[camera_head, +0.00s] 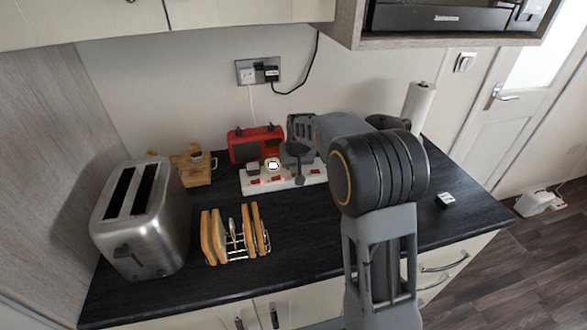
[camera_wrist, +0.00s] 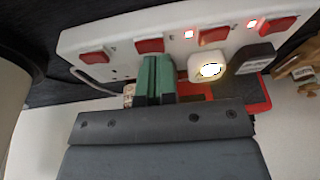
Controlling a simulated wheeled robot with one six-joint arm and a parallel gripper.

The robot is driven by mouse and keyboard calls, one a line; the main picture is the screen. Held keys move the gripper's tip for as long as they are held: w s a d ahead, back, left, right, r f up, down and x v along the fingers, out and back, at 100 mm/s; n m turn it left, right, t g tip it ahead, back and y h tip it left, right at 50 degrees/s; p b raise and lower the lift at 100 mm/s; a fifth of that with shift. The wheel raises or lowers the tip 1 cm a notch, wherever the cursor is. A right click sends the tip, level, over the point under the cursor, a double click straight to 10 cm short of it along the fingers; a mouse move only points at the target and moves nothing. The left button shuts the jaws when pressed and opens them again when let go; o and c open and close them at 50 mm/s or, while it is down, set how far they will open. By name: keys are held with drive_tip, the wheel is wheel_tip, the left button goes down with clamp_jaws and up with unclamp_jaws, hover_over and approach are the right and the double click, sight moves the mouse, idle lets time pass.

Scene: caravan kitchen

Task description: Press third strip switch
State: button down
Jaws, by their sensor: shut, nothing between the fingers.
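The white power strip (camera_head: 258,188) lies on the dark worktop in front of the red radio in the head view. It has several red switches in a row. In the wrist view the strip (camera_wrist: 122,30) runs across the top, turned round, with its two plugs at the right. Two switches at the right have lit lamps; the second switch from the left (camera_wrist: 150,46) and the leftmost one (camera_wrist: 95,58) show none. My gripper (camera_wrist: 157,62) is shut and empty, its green fingertips close by that second switch. I cannot tell if they touch it. In the head view my gripper (camera_head: 300,181) is over the strip.
The red radio (camera_head: 243,148) stands behind the strip. A steel toaster (camera_head: 142,222) and a toast rack (camera_head: 236,254) are left and front. A paper roll (camera_head: 418,104) stands at the right. A small black-and-white item (camera_head: 445,201) lies near the right edge.

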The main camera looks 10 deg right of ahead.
drive_tip(key=shift+f, duration=0.6)
drive_tip(key=shift+s+a+f+b, duration=0.1)
drive_tip(key=shift+a+f+b, duration=0.1)
drive_tip(key=shift+f+b, duration=0.1)
drive_tip(key=shift+d, duration=0.3)
drive_tip(key=shift+d+r, duration=0.1)
drive_tip(key=shift+d, duration=0.5)
drive_tip(key=shift+a+r, duration=0.1)
drive_tip(key=shift+r, duration=0.1)
